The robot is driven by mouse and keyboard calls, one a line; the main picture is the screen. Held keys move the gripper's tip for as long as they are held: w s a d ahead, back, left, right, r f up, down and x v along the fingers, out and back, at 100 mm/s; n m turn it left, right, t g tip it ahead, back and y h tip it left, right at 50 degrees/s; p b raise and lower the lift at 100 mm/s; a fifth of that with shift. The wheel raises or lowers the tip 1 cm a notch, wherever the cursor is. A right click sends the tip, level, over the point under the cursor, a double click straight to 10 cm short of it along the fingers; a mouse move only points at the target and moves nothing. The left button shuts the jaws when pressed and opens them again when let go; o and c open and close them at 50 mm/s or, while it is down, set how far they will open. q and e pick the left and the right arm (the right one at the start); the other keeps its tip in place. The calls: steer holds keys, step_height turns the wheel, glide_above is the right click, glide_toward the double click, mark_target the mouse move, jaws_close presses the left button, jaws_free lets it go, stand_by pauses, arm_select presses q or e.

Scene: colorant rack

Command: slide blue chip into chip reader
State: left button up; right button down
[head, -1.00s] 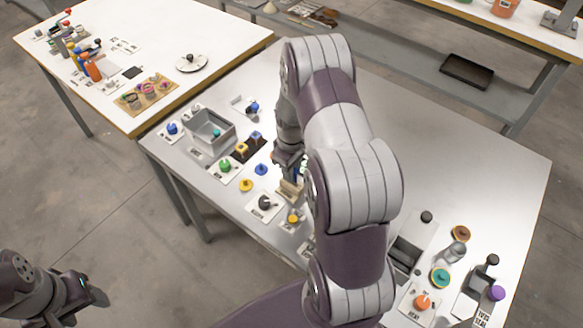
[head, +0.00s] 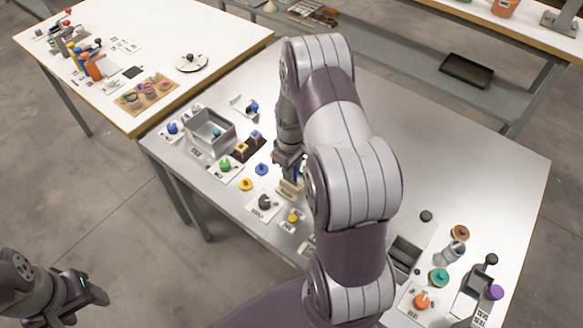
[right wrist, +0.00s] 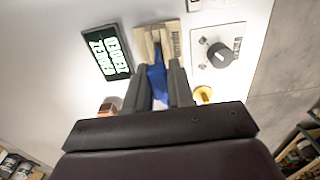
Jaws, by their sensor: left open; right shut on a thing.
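My right gripper (right wrist: 158,88) is shut on the blue chip (right wrist: 157,80), which shows between its fingers in the right wrist view. The chip's far end is at the beige chip reader (right wrist: 147,42); I cannot tell whether it is inside the slot. In the head view the beige reader (head: 289,188) stands on the metal table, just under my right gripper (head: 297,172), partly hidden by my right arm. My left gripper (head: 100,292) is open and empty at the lower left, away from the table.
A dark panel with green lettering (right wrist: 107,52) lies beside the reader. A dark knob on a white plate (head: 265,202) and a yellow knob (head: 292,217) are close by. A grey bin (head: 228,128) stands farther left. The table's back right is clear.

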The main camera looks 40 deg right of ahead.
steer(key=shift+f+b, duration=0.85)
steer(key=shift+f, duration=0.65)
steer(key=c, duration=0.9)
jaws_free()
step_height(320, 180, up, 13)
steer(key=shift+f+b, duration=0.2)
steer(key=shift+b, duration=0.3)
